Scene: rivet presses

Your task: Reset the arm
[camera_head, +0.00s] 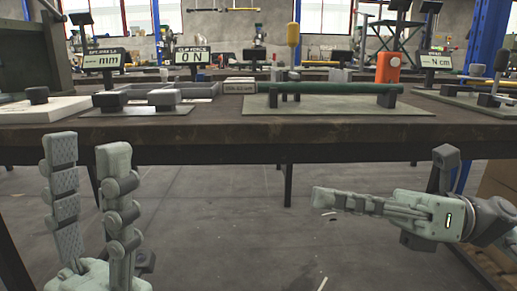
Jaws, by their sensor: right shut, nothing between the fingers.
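My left gripper (88,150) stands upright at the lower left, in front of the table's front edge. Its two fingers are apart, with nothing between them. My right gripper (320,198) is at the lower right, below the table's edge, its fingers pointing left. Its fingers lie together and hold nothing. Both grippers are apart from the things on the table.
A dark table (250,130) spans the view. On it are a green bar on a plate (340,105), an orange device (387,67), small displays (193,58), a grey tray (205,90) and a white board (30,113). Brown boxes (495,185) stand at right. Open floor lies below.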

